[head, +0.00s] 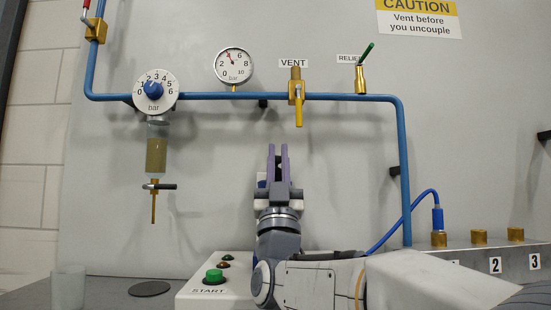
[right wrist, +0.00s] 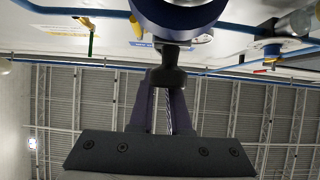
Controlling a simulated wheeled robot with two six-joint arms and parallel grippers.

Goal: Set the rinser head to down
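I cannot make out a part marked as a rinser head in either view. My right gripper (head: 278,150) points up in front of the grey panel, below the blue pipe. Its two purple fingers are a little apart. In the right wrist view, a dark knob-like piece (right wrist: 168,77) below a blue-purple round part (right wrist: 180,12) overlaps the fingertips. I cannot tell whether the fingers touch it. My gripper and arm hide the panel behind them. My left gripper is not in view.
A START box (head: 200,294) stands lower left of the gripper. Brass fittings (head: 479,237) sit at right.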

